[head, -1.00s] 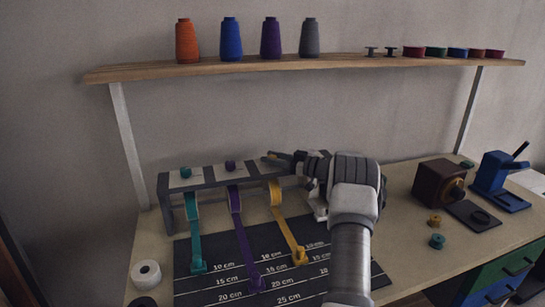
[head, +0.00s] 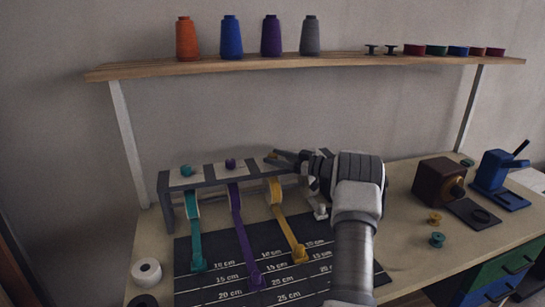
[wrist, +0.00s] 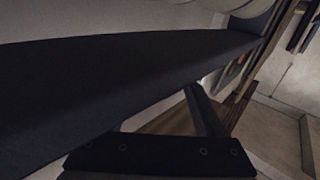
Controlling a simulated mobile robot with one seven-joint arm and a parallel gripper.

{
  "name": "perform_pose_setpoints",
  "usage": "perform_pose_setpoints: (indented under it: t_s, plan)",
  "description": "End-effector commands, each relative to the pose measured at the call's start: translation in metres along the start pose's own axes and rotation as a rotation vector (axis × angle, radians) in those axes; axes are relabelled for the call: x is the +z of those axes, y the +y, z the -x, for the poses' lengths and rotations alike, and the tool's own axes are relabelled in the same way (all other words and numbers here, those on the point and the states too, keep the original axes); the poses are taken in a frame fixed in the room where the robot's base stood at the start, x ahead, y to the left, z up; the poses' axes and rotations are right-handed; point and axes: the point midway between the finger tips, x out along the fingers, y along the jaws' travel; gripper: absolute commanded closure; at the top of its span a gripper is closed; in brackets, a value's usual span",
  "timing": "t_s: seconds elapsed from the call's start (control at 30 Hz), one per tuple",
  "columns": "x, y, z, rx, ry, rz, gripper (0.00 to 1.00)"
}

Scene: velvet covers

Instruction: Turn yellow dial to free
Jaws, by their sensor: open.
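A grey dispenser rack (head: 208,180) stands on the table with teal, purple and yellow ribbons hanging from it. A teal dial (head: 186,171) and a purple dial (head: 231,163) sit on its top. The yellow ribbon (head: 287,228) hangs from the right-hand spool. My gripper (head: 273,157) is open at the rack's top right end, above the yellow spool. The yellow dial cannot be clearly made out there, as my fingers cover that spot.
A dark measuring mat (head: 220,285) lies in front of the rack. A shelf (head: 300,66) with thread cones and bobbins is above. A white roll (head: 146,271) is at left. A brown box device (head: 438,180) and blue device (head: 497,180) stand at right.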

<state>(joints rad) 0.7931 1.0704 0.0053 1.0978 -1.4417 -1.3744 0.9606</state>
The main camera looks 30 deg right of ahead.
Motion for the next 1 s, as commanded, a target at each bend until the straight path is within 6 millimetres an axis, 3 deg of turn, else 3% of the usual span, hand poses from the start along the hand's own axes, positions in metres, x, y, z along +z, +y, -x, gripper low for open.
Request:
perform_pose_setpoints:
  t_s: [0.4, 0.6, 0.8, 1.0]
  plan:
    - [-0.001, 0.001, 0.100, 0.003, -0.001, -0.001, 0.28]
    - [-0.001, 0.000, 0.138, 0.002, 0.000, 0.000, 0.28]
    - [0.000, 0.000, 0.156, -0.001, 0.001, 0.000, 0.28]
    - [0.000, -0.001, 0.158, -0.002, 0.001, 0.000, 0.28]
